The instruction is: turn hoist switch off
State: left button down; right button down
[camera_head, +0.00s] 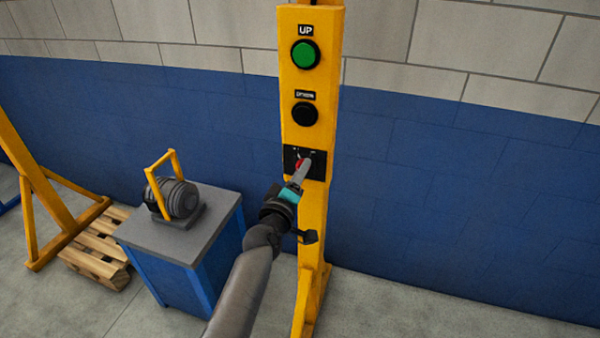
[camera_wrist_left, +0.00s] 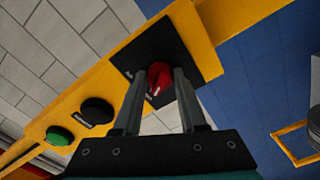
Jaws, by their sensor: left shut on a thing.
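The hoist switch is a red rotary knob (camera_head: 299,163) on a black plate (camera_head: 319,166) low on the yellow post (camera_head: 316,200). My left gripper (camera_head: 303,170) reaches up to the plate from below. In the left wrist view the red knob (camera_wrist_left: 158,78) sits between the two fingers of the gripper (camera_wrist_left: 160,88), which is shut on it. The fingers and arm hide part of the knob and plate in the head view. The knob's exact angle and the plate's small markings are too small to read. My right gripper is not in view.
Above the switch are a green UP button (camera_head: 305,54) and a black button (camera_head: 305,114). A blue cabinet (camera_head: 190,275) with a grey top carries a round dark device (camera_head: 178,198) with a yellow handle. A wooden pallet (camera_head: 97,255) stands left. Floor to the right is clear.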

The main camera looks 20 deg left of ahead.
pick_arm(q)
jog(key=shift+c, duration=2.3)
grip_release()
jog(key=s, duration=1.5)
jog(key=shift+s+a+p, duration=0.15)
jog(key=shift+a+p, duration=0.1)
jog(key=shift+p, duration=0.15)
jog(key=shift+f, duration=0.1)
